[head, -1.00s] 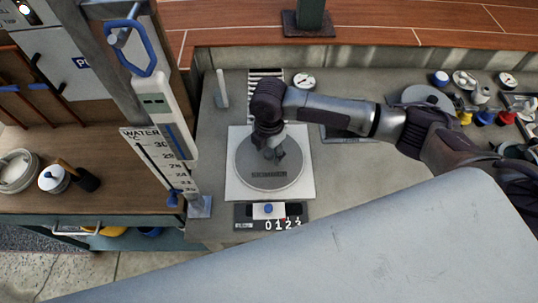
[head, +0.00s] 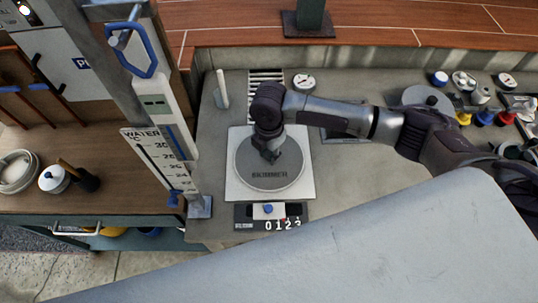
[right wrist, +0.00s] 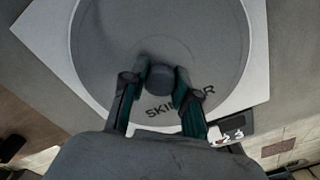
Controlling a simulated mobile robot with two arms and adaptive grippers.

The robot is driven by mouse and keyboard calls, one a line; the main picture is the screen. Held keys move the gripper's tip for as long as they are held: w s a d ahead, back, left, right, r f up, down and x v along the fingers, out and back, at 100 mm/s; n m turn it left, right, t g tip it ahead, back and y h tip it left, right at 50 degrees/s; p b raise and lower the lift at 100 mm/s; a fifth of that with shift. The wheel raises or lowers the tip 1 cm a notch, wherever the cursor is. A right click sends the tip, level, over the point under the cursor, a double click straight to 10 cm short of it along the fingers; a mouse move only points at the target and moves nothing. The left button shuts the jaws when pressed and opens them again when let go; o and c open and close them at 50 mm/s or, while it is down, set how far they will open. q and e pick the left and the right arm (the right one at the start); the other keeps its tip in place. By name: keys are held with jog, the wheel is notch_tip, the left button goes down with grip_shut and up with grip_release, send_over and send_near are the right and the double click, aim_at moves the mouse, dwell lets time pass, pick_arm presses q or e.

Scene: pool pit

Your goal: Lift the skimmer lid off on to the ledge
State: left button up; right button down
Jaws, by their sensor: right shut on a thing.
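The skimmer lid (head: 270,181) is a round grey disc lettered "SKIMMER". It lies in a square white frame (head: 237,192) on the grey ledge (head: 360,180). My right gripper (head: 272,152) reaches down over the lid's middle. In the right wrist view, its two fingers (right wrist: 158,95) are shut on the lid's dark round knob (right wrist: 160,80). The lid (right wrist: 205,50) looks seated in the frame there; no clear gap shows. My left gripper is not in view.
A small counter reading 0123 (head: 270,217) sits just in front of the frame. A water gauge post (head: 165,150) stands to the left. Small gauges, coloured caps and a grey round lid (head: 425,98) crowd the right back. The ledge right of the frame has bare room.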

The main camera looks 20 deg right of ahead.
aim_at(270, 155)
jog(key=shift+r, duration=0.15)
jog(key=shift+r, duration=0.25)
jog(key=r, duration=0.1)
jog(key=r+b, duration=0.1)
jog(key=r, duration=0.1)
jog(key=shift+s+r+b, duration=0.3)
jog(key=shift+s, duration=0.1)
jog(key=s+d+r+b, duration=0.1)
jog(key=s+d+r, duration=0.1)
jog(key=s+r, duration=0.4)
jog(key=s, duration=0.4)
jog(key=shift+s+d+r, duration=0.3)
jog(key=shift+b, duration=0.3)
